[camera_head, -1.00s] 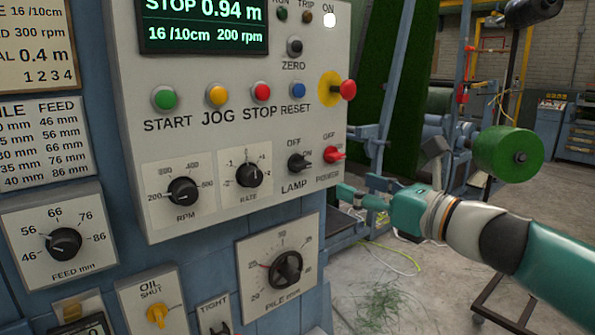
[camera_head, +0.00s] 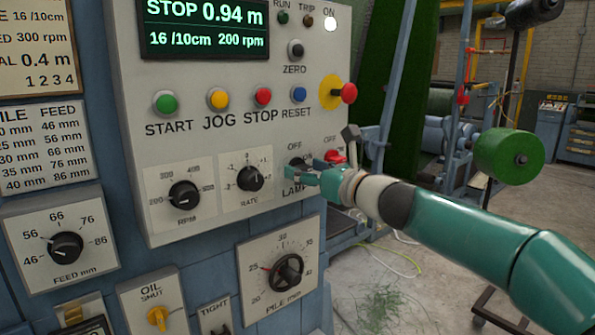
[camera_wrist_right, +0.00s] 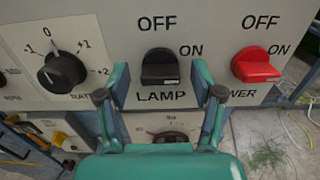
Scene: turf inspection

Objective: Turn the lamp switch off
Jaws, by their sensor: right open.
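The lamp switch (camera_wrist_right: 160,68) is a black rotary knob with OFF above it and ON to its upper right. Its bar lies level across, with a pale mark near its right end. My right gripper (camera_wrist_right: 161,76) is open, one finger on each side of the knob, with gaps visible on both sides. In the head view my right gripper (camera_head: 303,170) is at the panel and partly covers the lamp switch (camera_head: 296,162). My left gripper is in neither view.
The red power switch (camera_wrist_right: 257,66) sits close right of the lamp switch. The rate knob (camera_wrist_right: 62,72) is to the left. Push buttons, including the blue reset button (camera_head: 299,94), are above. A white ON light (camera_head: 330,23) glows at the panel's top right.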

